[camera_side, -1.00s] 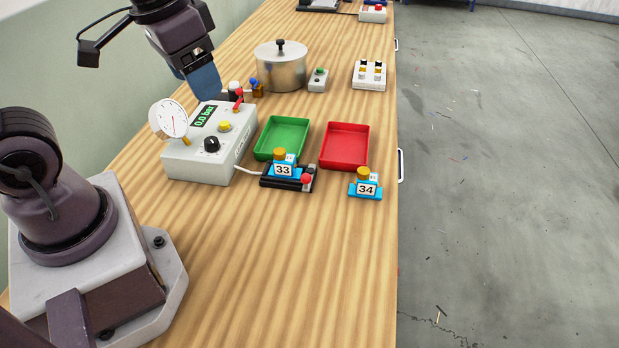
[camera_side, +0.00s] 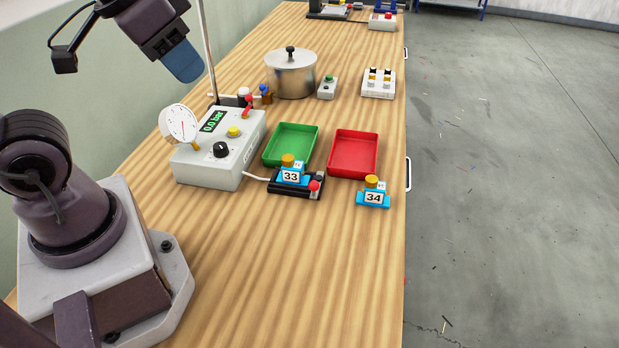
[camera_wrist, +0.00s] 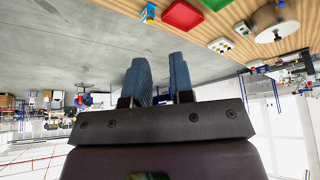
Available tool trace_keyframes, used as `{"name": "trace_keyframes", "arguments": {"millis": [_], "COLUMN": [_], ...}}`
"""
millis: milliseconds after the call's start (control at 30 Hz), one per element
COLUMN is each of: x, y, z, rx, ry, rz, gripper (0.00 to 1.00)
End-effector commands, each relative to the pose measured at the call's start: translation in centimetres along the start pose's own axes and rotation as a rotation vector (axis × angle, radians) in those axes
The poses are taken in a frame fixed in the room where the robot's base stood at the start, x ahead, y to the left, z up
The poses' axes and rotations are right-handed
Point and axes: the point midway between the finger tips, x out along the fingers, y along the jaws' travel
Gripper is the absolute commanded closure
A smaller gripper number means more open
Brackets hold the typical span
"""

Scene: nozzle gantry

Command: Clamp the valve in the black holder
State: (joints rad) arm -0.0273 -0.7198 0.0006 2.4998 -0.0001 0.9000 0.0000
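The blue valve marked 33 (camera_side: 291,177), with a yellow cap, sits in the black holder (camera_side: 283,190). A red knob (camera_side: 314,185) stands at the holder's right end; whether the holder grips the valve cannot be told. A second blue valve, marked 34 (camera_side: 373,198), stands upright on the bare table to the right. My gripper (camera_side: 186,64) is high above the table's left side, behind the pressure box, far from both valves. In the wrist view my gripper (camera_wrist: 159,62) has its blue fingers apart with nothing between them.
A grey pressure box (camera_side: 215,160) with a gauge (camera_side: 181,124) reads 0.0 bar. A green tray (camera_side: 291,145) and a red tray (camera_side: 354,153) lie empty behind the valves. A metal pot (camera_side: 291,76) stands farther back. The front table is clear.

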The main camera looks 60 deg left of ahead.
Motion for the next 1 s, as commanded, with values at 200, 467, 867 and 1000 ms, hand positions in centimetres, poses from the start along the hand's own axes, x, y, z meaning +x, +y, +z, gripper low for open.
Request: {"name": "trace_keyframes", "arguments": {"millis": [200,467,867,1000], "x": [3.8,9.2,18.7,22.1], "y": [-2.0,-3.8,-7.6,-9.3], "z": [0.4,0.6,1.2,1.2], "rx": [-0.15,-0.56,-1.446,-1.782], "ry": [-0.19,-0.42,-0.666,-0.701], "rz": [0.0,0.088,0.178,0.191], "gripper": [1.0,1.0,1.0,1.0]}}
